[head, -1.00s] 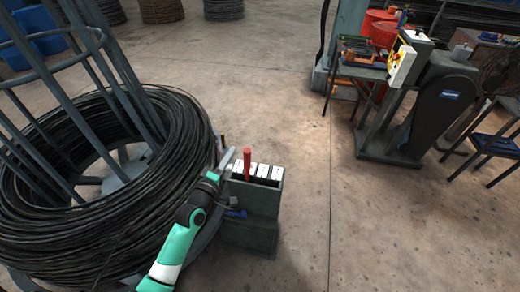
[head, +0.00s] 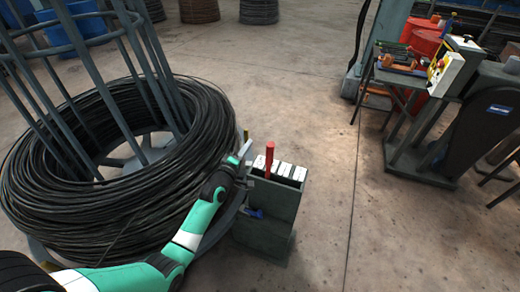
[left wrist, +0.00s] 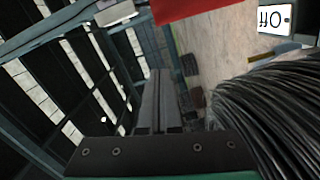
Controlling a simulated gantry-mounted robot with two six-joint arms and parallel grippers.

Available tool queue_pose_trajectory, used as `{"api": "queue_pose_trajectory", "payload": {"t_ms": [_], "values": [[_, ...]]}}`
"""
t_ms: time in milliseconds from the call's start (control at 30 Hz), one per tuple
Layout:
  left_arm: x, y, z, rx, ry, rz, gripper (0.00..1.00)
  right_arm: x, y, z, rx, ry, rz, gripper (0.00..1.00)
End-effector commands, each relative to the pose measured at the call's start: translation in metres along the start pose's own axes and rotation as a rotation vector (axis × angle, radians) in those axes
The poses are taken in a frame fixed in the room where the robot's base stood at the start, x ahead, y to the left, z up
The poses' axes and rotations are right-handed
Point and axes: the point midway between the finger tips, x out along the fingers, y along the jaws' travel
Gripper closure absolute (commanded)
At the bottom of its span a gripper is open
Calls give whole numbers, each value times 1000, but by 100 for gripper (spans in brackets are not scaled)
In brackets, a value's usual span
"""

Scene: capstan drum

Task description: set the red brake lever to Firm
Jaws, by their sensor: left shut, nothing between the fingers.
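In the left wrist view a red part of the lever (left wrist: 186,9) crosses the top edge, and one white plate (left wrist: 274,18) reads "Off", rotated. The other labels are too small to read. My left gripper (head: 245,148) is just left of the lever, apart from it. Its fingers show shut and empty in the left wrist view (left wrist: 160,85). My right gripper is not in view.
A large coil of black wire (head: 200,125) around a blue-grey frame (head: 135,60) stands left of the box. Open concrete floor lies to the right, before a machine with a yellow-and-white panel (head: 446,70).

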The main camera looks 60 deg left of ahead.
Motion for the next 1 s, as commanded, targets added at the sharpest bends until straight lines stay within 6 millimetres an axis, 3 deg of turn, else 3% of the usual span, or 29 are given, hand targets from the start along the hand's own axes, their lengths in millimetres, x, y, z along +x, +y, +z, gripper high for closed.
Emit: {"api": "queue_pose_trajectory", "payload": {"t_ms": [100, 500, 1000], "values": [[22, -3, 4, 3, -2, 0, 100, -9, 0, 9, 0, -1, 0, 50], [27, -3, 37, 2, -4, 2, 100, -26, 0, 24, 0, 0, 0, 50], [28, 0, 40, 3, 0, 1, 100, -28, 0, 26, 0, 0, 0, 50]]}}
